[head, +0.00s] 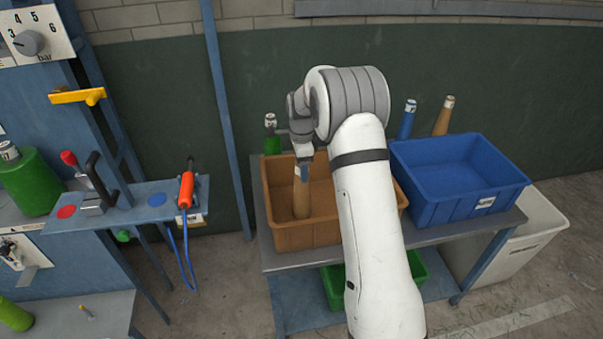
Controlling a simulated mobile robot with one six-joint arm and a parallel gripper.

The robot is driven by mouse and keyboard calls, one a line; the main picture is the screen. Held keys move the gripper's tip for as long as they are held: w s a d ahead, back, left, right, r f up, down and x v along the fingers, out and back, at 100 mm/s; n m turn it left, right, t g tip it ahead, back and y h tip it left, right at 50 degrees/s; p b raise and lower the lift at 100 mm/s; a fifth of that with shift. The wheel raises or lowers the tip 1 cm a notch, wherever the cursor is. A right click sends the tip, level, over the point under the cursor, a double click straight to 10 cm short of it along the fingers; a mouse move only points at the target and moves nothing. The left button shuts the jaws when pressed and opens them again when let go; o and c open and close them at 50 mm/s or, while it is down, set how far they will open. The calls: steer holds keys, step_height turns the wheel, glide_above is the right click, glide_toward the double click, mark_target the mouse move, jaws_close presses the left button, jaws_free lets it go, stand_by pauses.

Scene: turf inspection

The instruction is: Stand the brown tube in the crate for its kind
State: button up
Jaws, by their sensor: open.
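A brown tube (301,202) with a pale top stands roughly upright inside the brown crate (283,238), at its left side. My gripper (304,170) is at the top of this tube, coming down from above. Its jaws are open, though the small view and my wrist hide part of them. I cannot tell whether a finger still touches the tube. My arm covers the right part of the brown crate. A second brown tube (443,118) stands behind the blue crate (432,207), leaning slightly right.
A blue tube (406,121) and a green tube (271,136) stand behind the crates. A green crate (419,268) sits on the lower shelf. A white bin (540,225) stands at right. A bench with an orange-handled tool (186,190) is at left.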

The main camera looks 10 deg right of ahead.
step_height(320, 180, up, 9)
steer(key=shift+b, duration=0.35)
steer(key=s+r+n+t, duration=0.1)
steer(key=s+r+n, duration=0.35)
steer(key=s, duration=0.45)
steer(key=s+r+n+t, duration=0.1)
steer(key=s+r+n, duration=0.35)
steer(key=s, duration=0.45)
steer(key=s+f+n+t, duration=0.1)
steer(key=s+n, duration=0.8)
steer(key=s, duration=1.1)
steer(key=shift+s+f, duration=0.15)
steer(key=shift+f, duration=0.75)
